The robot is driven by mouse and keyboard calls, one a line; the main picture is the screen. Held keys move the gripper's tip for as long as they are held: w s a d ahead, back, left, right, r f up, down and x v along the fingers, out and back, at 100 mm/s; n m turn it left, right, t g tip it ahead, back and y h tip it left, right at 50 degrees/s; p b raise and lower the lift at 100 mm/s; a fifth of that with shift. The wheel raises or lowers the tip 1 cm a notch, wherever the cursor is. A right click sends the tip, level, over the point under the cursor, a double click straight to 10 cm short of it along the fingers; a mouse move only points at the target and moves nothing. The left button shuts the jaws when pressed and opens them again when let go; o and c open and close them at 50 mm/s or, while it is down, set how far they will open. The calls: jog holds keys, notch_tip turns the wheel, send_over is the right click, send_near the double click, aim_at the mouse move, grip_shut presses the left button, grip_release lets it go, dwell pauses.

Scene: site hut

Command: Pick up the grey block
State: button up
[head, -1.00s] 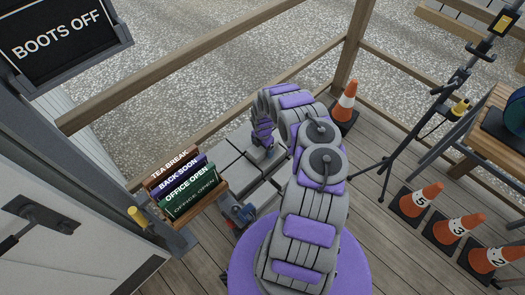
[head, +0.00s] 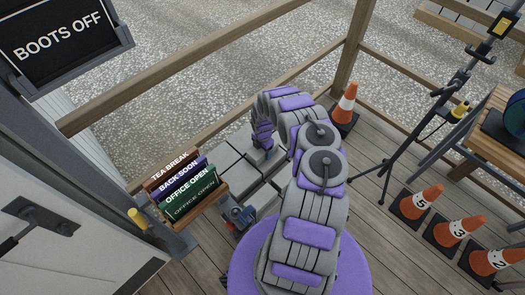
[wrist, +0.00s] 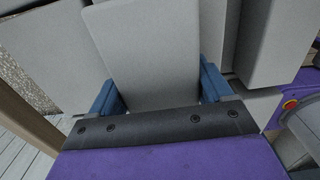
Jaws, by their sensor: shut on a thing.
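In the wrist view a grey block (wrist: 150,50) sits between the two blue fingers of my gripper (wrist: 158,90), which is shut on it. In the head view my gripper (head: 265,153) points down over a group of grey blocks (head: 215,152) by the railing. The held block is hard to make out there behind my gripper and arm. I cannot tell whether it is clear of the surface below it. Other grey blocks flank it closely in the wrist view, one on the left (wrist: 42,55) and one on the right (wrist: 268,40).
A wooden rack of signs (head: 205,205) stands left of the blocks. A wooden railing (head: 200,67) runs behind them. A traffic cone (head: 346,98) stands at the railing corner. A tripod (head: 405,140) and several numbered cones (head: 455,230) are on the right of the deck.

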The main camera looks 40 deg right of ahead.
grip_shut()
jog(key=shift+w+d+r, duration=0.1)
jog(key=shift+r, duration=0.1)
jog(key=shift+r+p, duration=0.35)
notch_tip(320, 180, up, 3)
jog(key=shift+r+p, duration=0.1)
jog(key=shift+p, duration=0.8)
jog(key=s+a+p, duration=0.8)
jog(key=s+a, duration=0.1)
jog(key=s, duration=0.3)
jog(key=shift+s+a+r, duration=0.35)
jog(key=shift+s+a, duration=0.05)
